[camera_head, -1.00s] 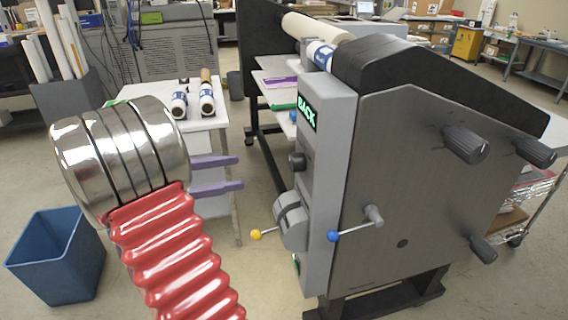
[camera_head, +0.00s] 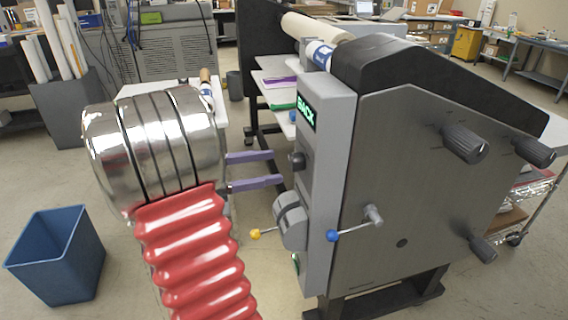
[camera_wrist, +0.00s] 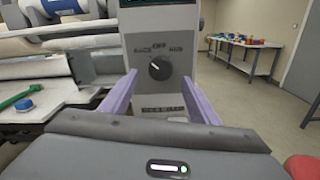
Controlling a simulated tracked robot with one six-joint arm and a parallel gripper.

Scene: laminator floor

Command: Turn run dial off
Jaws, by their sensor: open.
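The run dial (camera_wrist: 159,68) is a round dark knob on the grey control panel of the laminator, under the word OFF, with a label on each side. Its white pointer mark looks turned toward the upper left, not straight at OFF. In the head view the dial (camera_head: 297,161) is on the narrow side of the panel (camera_head: 328,150), below the lit green BACK display. My gripper (camera_head: 279,168) is open, with its purple fingers just left of the dial and apart from it. In the wrist view the fingers (camera_wrist: 158,92) stand either side of the dial.
Below the dial, a lever with a yellow ball (camera_head: 256,234) and one with a blue ball (camera_head: 332,236) stick out. A blue bin (camera_head: 57,255) stands on the floor at left. A white table (camera_head: 150,90) with rolls is behind my arm.

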